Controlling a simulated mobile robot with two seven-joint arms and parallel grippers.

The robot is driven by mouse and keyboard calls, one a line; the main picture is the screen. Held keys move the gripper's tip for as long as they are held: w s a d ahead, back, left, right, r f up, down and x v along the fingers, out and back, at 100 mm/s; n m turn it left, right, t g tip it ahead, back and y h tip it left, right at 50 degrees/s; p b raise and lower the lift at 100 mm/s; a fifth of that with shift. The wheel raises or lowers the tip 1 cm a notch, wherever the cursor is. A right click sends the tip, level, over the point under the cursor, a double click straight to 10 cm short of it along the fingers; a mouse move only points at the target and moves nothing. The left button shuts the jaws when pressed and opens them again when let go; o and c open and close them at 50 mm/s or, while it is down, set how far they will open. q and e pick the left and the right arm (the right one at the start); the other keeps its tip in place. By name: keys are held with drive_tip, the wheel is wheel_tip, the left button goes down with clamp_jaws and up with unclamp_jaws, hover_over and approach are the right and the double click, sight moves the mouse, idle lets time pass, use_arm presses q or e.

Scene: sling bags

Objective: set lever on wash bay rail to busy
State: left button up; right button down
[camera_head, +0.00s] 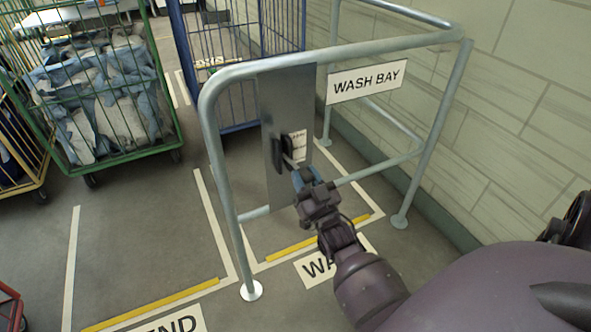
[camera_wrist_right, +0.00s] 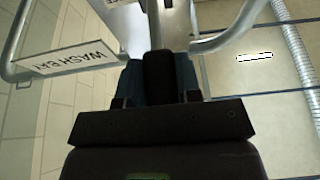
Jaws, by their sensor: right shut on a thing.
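A grey metal plate (camera_head: 275,95) is fixed to the wash bay rail (camera_head: 330,52). A dark lever (camera_head: 279,151) sits on this plate, beside a small white label (camera_head: 298,146) too small to read. My right gripper (camera_head: 302,178) is at the plate, its blue fingers reaching up to the lever. In the right wrist view, the fingers of my right gripper (camera_wrist_right: 160,82) stand on both sides of the dark lever (camera_wrist_right: 158,66) and are shut on it. The gripper partly hides the lever, and I cannot tell which setting it points to. My left gripper is not in view.
A "WASH BAY" sign (camera_head: 367,81) hangs on the rail, to the right of the plate. A green cage cart (camera_head: 170,95) full of cloth stands at the left, a blue cage cart (camera_head: 182,50) behind the rail. A tiled wall (camera_head: 520,130) is close on the right.

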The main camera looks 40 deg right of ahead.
use_arm(q)
drive_tip(key=b, duration=0.1)
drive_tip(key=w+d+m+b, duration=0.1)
drive_tip(key=b, duration=0.1)
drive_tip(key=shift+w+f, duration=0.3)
use_arm(e)
wheel_tip(320, 180, down, 3)
drive_tip(key=t, duration=0.2)
drive_tip(key=shift+s+t, duration=0.1)
drive_tip(key=shift+t, duration=0.3)
drive_tip(key=c, duration=0.8)
unclamp_jaws()
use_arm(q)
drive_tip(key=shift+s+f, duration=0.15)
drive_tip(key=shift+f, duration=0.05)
